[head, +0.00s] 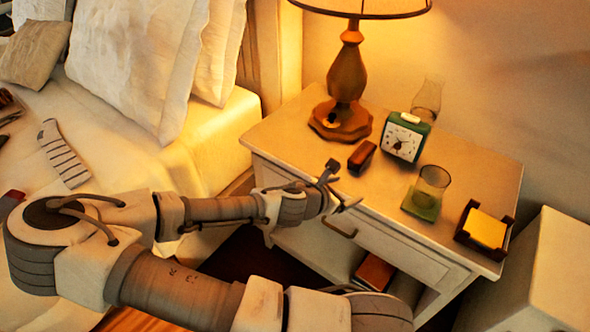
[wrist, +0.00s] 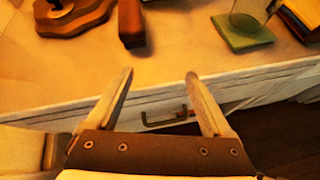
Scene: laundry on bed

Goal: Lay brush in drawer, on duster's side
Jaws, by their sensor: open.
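A small dark-brown block-shaped thing (head: 362,157), which may be the brush, lies on the nightstand top between lamp and clock; no bristles show. It also shows at the top of the wrist view (wrist: 131,22). The nightstand's drawer (head: 400,256) looks shut, with a bar handle (head: 339,229) on its front. My gripper (head: 340,186) is open and empty at the nightstand's front edge. In the wrist view, its fingers (wrist: 159,73) are spread, and the handle (wrist: 170,118) shows between them. I see no duster; the drawer's inside is hidden.
A lamp (head: 347,75), a green clock (head: 403,138), a glass on a green coaster (head: 420,205) and a yellow notepad in a holder (head: 486,229) stand on the nightstand (head: 285,130). A book (head: 374,273) lies on the shelf below. The bed (head: 110,150) is at left.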

